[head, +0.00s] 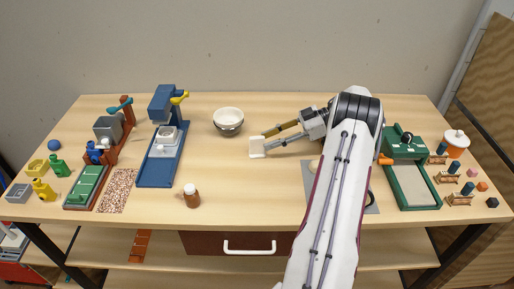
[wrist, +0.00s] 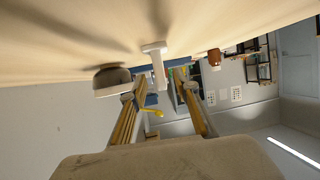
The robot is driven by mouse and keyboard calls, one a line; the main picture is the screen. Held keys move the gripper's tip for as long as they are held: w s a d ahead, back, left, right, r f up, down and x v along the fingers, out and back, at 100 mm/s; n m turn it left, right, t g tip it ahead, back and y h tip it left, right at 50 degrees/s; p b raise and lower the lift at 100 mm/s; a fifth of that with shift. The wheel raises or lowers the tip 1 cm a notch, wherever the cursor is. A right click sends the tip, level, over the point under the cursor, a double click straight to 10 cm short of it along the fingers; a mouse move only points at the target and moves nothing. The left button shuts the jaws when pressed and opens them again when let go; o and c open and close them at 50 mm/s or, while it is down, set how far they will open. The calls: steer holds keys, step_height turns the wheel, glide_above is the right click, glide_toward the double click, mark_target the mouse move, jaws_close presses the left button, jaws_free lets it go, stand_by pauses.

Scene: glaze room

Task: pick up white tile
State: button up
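In the wrist view, where the table is at the top, the white tile (wrist: 158,68) looks like a thin upright plate on a wider foot. My gripper (head: 264,143) reaches in low from the right, its fingers apart. In the wrist view my gripper (wrist: 160,93) is open, with the tile's plate showing in the gap between the fingertips. I see no finger touching it. How deep the tile sits between the fingers is hard to tell.
A white bowl (head: 229,116) with a dark lower part stands behind and left of the tile. A blue machine (head: 156,160) is farther left, a green one (head: 418,186) right of my arm. The table between tile and blue machine is clear.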

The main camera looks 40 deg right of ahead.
mark_target(257, 152)
steer(key=shift+x, duration=2.65)
jaws_close()
